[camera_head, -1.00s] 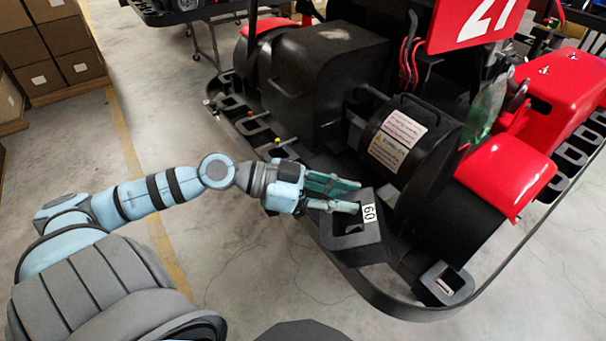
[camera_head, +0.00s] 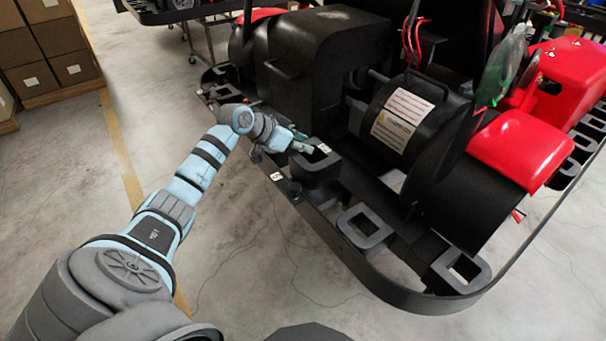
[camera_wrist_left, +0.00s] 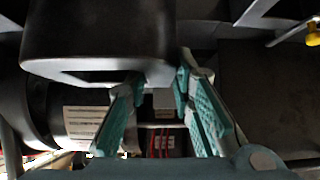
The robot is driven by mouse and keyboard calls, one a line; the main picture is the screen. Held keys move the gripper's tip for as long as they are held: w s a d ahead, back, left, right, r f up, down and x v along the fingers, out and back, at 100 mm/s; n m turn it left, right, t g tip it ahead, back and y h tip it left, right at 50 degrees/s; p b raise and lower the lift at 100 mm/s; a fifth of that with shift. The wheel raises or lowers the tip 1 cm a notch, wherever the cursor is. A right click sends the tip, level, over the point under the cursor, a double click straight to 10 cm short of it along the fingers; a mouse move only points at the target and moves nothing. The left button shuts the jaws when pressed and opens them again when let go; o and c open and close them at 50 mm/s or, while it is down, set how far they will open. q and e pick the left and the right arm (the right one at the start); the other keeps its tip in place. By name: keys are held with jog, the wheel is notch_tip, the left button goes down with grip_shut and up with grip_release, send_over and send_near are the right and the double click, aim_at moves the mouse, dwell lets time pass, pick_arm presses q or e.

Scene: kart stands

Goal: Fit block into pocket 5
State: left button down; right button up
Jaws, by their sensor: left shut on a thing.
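The block is a black, hollow, open-topped box (camera_head: 318,172) with a small white label on its rim. My left gripper (camera_head: 304,147) is shut on the block's rim at its upper left side. In the left wrist view, the block (camera_wrist_left: 100,42) fills the upper left and its wall reaches between the teal fingers (camera_wrist_left: 165,105). The block is upright over the kart's black bumper frame (camera_head: 335,222); whether it touches the frame I cannot tell. A small white tag (camera_head: 275,177) is on the bumper's outer edge, its number too small to read. My right gripper is out of view.
Square-rimmed pockets sit along the frame, one at the front (camera_head: 365,240) and one at the corner (camera_head: 462,285). A dark peg-like piece (camera_head: 296,191) stands beside the block. The black engine housing (camera_head: 400,125) is close behind. The floor in front is clear.

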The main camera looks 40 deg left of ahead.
pick_arm(q)
notch_tip(320, 180, down, 8)
jog(key=shift+f+b, duration=0.1)
jog(key=shift+b, duration=0.75)
jog(key=shift+w, duration=0.1)
jog(key=c, duration=1.4)
grip_release()
jog(key=shift+c, duration=0.2)
jog(key=shift+o, duration=0.2)
